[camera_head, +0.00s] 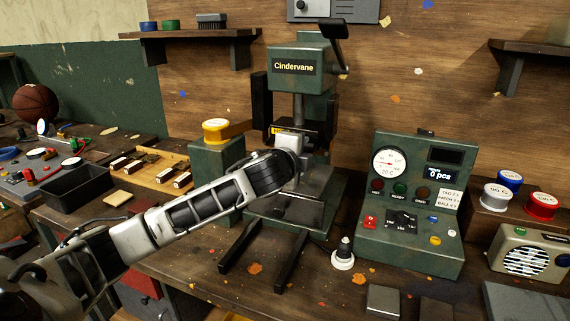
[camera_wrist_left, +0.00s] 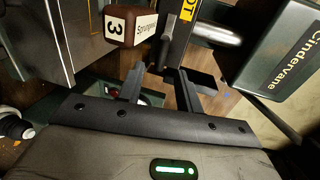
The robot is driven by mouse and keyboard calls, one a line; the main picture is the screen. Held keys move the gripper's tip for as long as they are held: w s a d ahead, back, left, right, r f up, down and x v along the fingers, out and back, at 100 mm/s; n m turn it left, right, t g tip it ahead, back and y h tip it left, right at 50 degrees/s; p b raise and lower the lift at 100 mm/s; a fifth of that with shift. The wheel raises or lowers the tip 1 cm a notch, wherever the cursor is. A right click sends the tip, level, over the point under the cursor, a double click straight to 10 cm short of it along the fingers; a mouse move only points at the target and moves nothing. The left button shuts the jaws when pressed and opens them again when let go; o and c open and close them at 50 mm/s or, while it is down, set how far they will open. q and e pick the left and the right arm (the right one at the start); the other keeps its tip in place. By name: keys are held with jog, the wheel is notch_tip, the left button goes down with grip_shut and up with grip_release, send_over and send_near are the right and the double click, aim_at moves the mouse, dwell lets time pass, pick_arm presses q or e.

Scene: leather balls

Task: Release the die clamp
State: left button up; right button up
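The green press (camera_head: 298,75), marked Cindervane, stands in the middle of the bench. My left gripper (camera_head: 292,160) is at the press, below its head; its fingertips are hard to make out in the head view. In the left wrist view my left gripper (camera_wrist_left: 160,76) is open, its two black fingers apart. A black lever (camera_wrist_left: 168,45) beside a yellow-labelled black bar (camera_wrist_left: 185,25) reaches down toward the gap between the fingers; I cannot tell whether it touches them. I cannot surely tell which part is the die clamp. A brown block marked 3 (camera_wrist_left: 124,22) is beside the lever. My right gripper is not in view.
A green control panel (camera_head: 410,200) with a gauge stands right of the press. A wooden rack (camera_head: 150,168) with several blocks lies further left. A small white-based knob (camera_head: 343,258) stands in front.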

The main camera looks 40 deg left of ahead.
pick_arm(q)
jog(key=b+v, duration=0.1)
jog(key=v, duration=1.1)
jog(key=shift+b, duration=0.4)
jog(key=shift+s, duration=0.1)
